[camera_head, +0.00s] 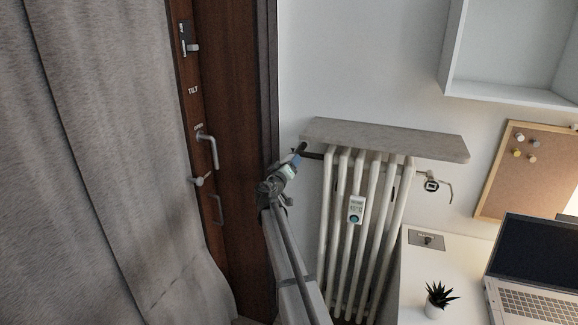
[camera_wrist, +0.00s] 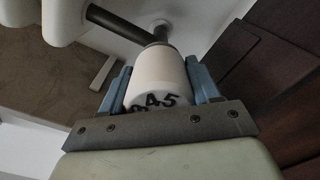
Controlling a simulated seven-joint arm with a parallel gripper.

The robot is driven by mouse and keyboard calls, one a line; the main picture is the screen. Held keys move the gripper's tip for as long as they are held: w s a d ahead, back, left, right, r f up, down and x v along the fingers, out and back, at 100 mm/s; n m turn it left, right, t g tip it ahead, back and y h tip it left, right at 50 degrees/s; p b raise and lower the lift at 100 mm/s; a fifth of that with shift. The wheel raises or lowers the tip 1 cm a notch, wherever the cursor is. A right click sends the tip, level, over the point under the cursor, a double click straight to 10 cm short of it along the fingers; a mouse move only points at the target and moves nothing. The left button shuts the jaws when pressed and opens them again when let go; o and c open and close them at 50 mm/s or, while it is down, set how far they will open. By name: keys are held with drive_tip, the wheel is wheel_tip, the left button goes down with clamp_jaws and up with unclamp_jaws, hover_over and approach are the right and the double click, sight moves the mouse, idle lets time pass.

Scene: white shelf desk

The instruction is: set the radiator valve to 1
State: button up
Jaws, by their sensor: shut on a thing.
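The radiator valve knob (camera_wrist: 158,78) is a white cylinder on a dark pipe. It fills the middle of the wrist view. Black digits show on its near face; 4 and 5 are legible, and another is partly cut off by my gripper. My gripper (camera_wrist: 160,88) has its blue fingers on either side of the knob and is shut on it. In the head view my gripper (camera_head: 295,161) is at the upper left of the radiator, and the knob is mostly hidden by it. The valve's pointer mark and exact setting cannot be made out.
The white radiator (camera_head: 346,230) stands under a grey shelf (camera_head: 385,139), with a small meter (camera_head: 355,209) on its front. A brown door frame (camera_head: 235,110) and grey curtain (camera_head: 90,160) are on the left. A desk (camera_head: 420,280) with a plant (camera_head: 438,298) and laptop (camera_head: 535,265) is at right.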

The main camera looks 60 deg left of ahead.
drive_tip(key=shift+m, duration=0.5)
drive_tip(key=o, duration=1)
drive_tip(key=shift+o, duration=0.2)
drive_tip(key=v, duration=1.3)
drive_tip(key=shift+s+d, duration=0.25)
drive_tip(key=shift+d, duration=0.05)
